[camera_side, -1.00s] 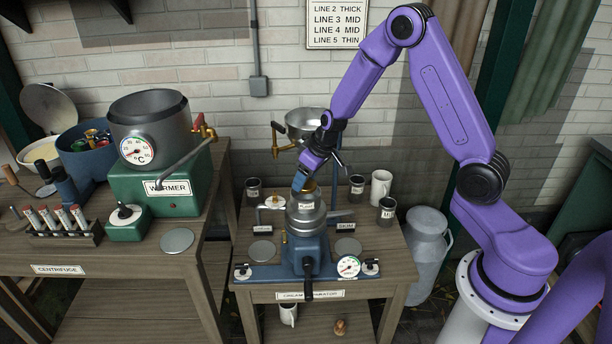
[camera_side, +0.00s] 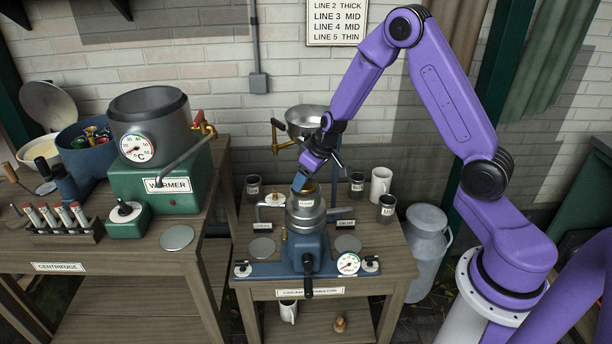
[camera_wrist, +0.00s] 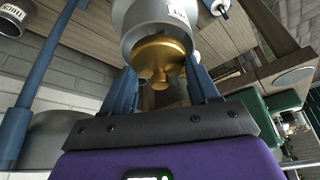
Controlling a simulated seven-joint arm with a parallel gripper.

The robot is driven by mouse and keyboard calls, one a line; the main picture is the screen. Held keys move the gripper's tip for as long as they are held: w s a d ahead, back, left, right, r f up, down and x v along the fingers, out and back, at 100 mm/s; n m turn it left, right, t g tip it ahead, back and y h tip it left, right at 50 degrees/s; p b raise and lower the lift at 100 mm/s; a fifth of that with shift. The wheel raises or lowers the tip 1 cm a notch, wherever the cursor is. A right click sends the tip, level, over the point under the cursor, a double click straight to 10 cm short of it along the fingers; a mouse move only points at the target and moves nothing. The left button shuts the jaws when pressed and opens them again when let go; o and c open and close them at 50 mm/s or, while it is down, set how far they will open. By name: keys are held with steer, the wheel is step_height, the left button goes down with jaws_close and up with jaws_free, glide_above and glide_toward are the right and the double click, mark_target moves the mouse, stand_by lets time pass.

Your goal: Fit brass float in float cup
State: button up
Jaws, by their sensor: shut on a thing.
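The brass float (camera_wrist: 158,55) shows in the wrist view as a rounded gold piece between my gripper's (camera_wrist: 165,80) two blue fingers, which are shut on it. Its far side sits at the mouth of a grey metal cup (camera_wrist: 150,12) with a white label, apparently the float cup. In the side view the cup (camera_side: 306,204) stands on top of the blue cream separator (camera_side: 305,252), and my gripper (camera_side: 303,188) is right above it. Only a sliver of brass shows there. I cannot tell how deep the float sits in the cup.
A metal supply bowl (camera_side: 305,122) with a brass tap stands behind the cup. Small dark labelled cups (camera_side: 387,206) and a white mug (camera_side: 380,186) stand at the right. A milk can (camera_side: 427,245) stands on the floor at right.

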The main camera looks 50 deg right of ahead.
steer(key=shift+f, duration=0.45)
stand_by(0.3)
steer(key=shift+r, duration=0.75)
steer(key=shift+r, duration=0.3)
stand_by(4.4)
steer(key=shift+r, duration=0.35)
steer(key=shift+f, duration=0.35)
stand_by(1.1)
